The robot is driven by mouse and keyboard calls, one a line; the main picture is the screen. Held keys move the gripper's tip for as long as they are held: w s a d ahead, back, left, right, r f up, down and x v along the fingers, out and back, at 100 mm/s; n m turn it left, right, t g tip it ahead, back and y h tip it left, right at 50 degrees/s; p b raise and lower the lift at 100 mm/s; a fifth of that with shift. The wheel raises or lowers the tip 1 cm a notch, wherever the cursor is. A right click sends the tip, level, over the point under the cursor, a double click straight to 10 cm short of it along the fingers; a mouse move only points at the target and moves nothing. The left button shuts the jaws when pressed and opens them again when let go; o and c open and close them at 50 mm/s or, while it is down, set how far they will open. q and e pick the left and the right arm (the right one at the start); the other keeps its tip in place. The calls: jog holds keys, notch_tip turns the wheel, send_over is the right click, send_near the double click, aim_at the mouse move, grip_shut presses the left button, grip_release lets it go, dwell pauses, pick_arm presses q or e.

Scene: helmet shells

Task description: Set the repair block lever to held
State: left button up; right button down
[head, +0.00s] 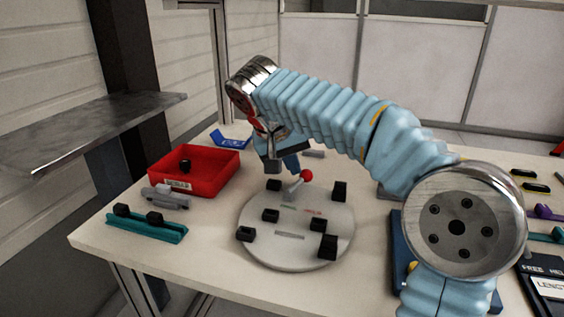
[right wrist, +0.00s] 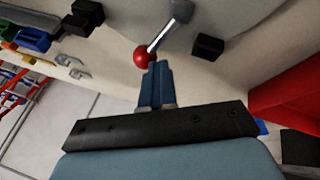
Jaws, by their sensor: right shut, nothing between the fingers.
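The repair block is a round grey plate (head: 338,232) on the table, with several black blocks on it. Its lever (head: 292,190) stands at the plate's far edge, a grey stem with a red ball knob (head: 306,175), leaning to the right in the head view. Small green and red markings on the plate are too small to read. My right gripper (head: 293,166) is shut and empty, just left of the knob. In the right wrist view, its blue fingertips (right wrist: 157,68) are beside the red knob (right wrist: 144,57); I cannot tell whether they touch. My left gripper is not in view.
A red bin (head: 205,182) stands left of the plate, with a grey clamp-like part (head: 166,197) and a teal rail (head: 146,225) in front. A blue tray (head: 401,240) lies right of the plate, partly hidden by my right arm.

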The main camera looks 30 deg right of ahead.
jog(key=shift+s+d, duration=0.45)
jog(key=shift+d, duration=0.25)
jog(key=shift+s, duration=0.15)
jog(key=shift+d, duration=0.2)
dwell(0.8)
jog(key=shift+d+f, duration=0.1)
jog(key=shift+d, duration=0.05)
jog(key=shift+s, duration=0.15)
jog(key=shift+s+a, duration=0.15)
jog(key=shift+a, duration=0.1)
dwell(0.7)
